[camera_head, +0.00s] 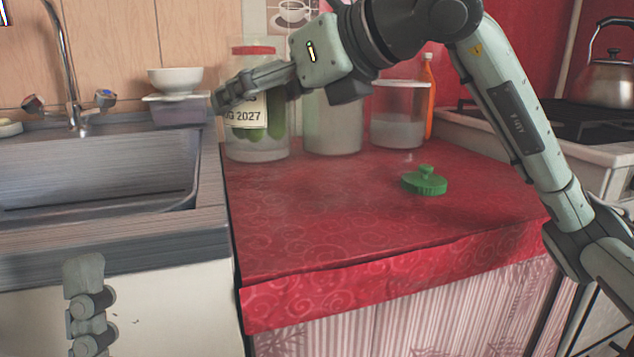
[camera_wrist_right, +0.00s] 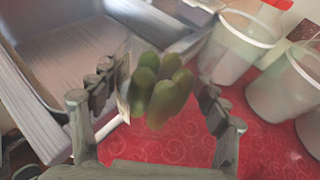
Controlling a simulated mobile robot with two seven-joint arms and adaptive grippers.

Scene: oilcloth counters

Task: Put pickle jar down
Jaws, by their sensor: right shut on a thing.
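The pickle jar (camera_head: 262,143) is clear glass with green pickles and a pale label reading "UG 2027". In the right wrist view the pickles (camera_wrist_right: 160,92) sit between the two fingers. I cannot tell whether the jar's base touches the counter (camera_head: 320,215). My left gripper (camera_head: 88,305) shows at the lower left, its opening unclear.
Two translucent containers (camera_head: 333,125) (camera_head: 398,115) and an orange bottle (camera_head: 429,95) stand to the right at the back. A green lid (camera_head: 425,181) lies on the red oilcloth. The sink (camera_head: 100,180) is at left, the stove (camera_head: 530,130) at right. The counter's front is clear.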

